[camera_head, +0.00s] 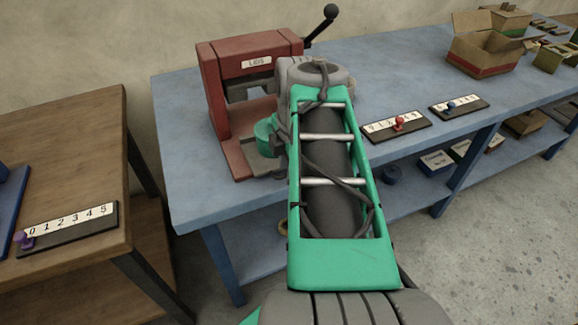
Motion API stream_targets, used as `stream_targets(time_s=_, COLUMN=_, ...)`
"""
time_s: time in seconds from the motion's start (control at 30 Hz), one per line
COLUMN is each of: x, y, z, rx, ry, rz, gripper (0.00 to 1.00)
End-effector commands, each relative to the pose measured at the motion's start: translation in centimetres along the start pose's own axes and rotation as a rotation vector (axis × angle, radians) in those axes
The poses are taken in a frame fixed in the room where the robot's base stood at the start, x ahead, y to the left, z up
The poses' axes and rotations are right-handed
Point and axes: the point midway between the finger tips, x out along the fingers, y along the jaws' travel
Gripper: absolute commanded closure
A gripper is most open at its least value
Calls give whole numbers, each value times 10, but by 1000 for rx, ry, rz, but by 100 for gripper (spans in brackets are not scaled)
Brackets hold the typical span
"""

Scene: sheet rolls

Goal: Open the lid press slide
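The lid press (216,88) is a red machine with a "LIDS" label and a black-knobbed lever (322,26), standing at the back left of the blue table. Its low red base reaches toward the front of the table. My green and grey arm stretches across the table to the press's right front side. My gripper (268,138) is at the front opening of the press, mostly hidden by the arm; its fingertips cannot be made out. I cannot tell whether it touches the slide or how far the slide is out.
The blue table (188,180) has number strips with a red peg (399,122) and a blue peg (451,106) on the right. An open cardboard box (484,58) stands farther right. A wooden table (70,140) with another number strip (72,230) is at left.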

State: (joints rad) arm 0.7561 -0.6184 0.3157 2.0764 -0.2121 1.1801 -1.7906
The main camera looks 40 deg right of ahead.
Motion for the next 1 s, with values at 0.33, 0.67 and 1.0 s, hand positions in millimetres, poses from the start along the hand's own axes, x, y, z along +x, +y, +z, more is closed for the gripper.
stream_targets(time_s=0.33, x=-9, y=1, z=0, rx=2, ry=0, rz=2, gripper=69)
stream_targets(time_s=0.67, x=-72, y=1, z=0, rx=2, ry=-1, rz=2, gripper=69)
stream_targets(time_s=1.0, x=-78, y=0, z=0, rx=0, ry=0, rz=0, gripper=69)
